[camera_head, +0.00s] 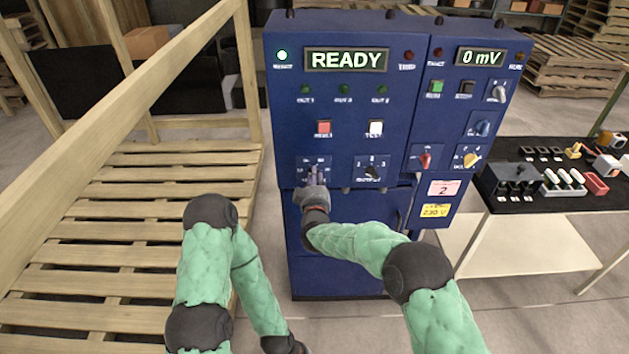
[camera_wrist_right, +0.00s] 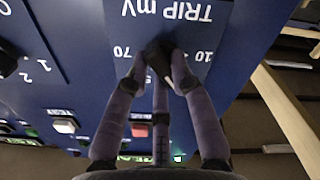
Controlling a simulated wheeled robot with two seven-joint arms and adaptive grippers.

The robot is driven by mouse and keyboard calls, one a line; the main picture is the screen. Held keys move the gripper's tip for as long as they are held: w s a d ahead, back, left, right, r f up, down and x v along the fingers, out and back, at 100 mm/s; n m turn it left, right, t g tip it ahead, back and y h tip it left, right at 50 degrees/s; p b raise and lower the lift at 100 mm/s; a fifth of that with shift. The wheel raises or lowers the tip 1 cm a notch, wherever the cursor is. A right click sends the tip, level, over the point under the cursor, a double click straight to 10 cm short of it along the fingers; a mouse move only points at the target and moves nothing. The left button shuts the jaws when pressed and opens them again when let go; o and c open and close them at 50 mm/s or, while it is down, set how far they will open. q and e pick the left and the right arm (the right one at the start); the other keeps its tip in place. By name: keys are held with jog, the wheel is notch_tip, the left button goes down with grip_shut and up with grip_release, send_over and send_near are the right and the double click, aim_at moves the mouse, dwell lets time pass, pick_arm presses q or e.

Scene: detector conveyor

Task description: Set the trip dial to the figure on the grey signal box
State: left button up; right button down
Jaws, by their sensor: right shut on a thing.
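The blue detector cabinet (camera_head: 345,125) stands ahead, and its display reads READY. My right gripper (camera_head: 316,176) is at the lower left of its front, over the trip dial panel (camera_head: 303,162). In the right wrist view the picture is upside down and the panel reads "TRIP mV", with 70 and 10 legible. There the right gripper (camera_wrist_right: 158,78) is shut on the dark knob of the trip dial (camera_wrist_right: 159,52). The fingers hide most of the knob and its pointer. A grey box (camera_head: 515,179) stands on the right table; no figure on it is legible. My left gripper is out of view.
To the right of the trip dial is a black output selector (camera_head: 372,172). A red knob (camera_head: 425,160) and a yellow knob (camera_head: 470,159) sit further right. A black-topped table (camera_head: 545,207) with small parts stands at right. Wooden pallets (camera_head: 150,220) and a rail fill the left.

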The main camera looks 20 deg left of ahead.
jog(key=shift+d+m, duration=0.1)
jog(key=shift+m, duration=0.5)
jog(key=c, duration=1.1)
grip_release()
jog(key=shift+o, duration=0.2)
jog(key=shift+w, duration=0.1)
jog(key=v, duration=1.2)
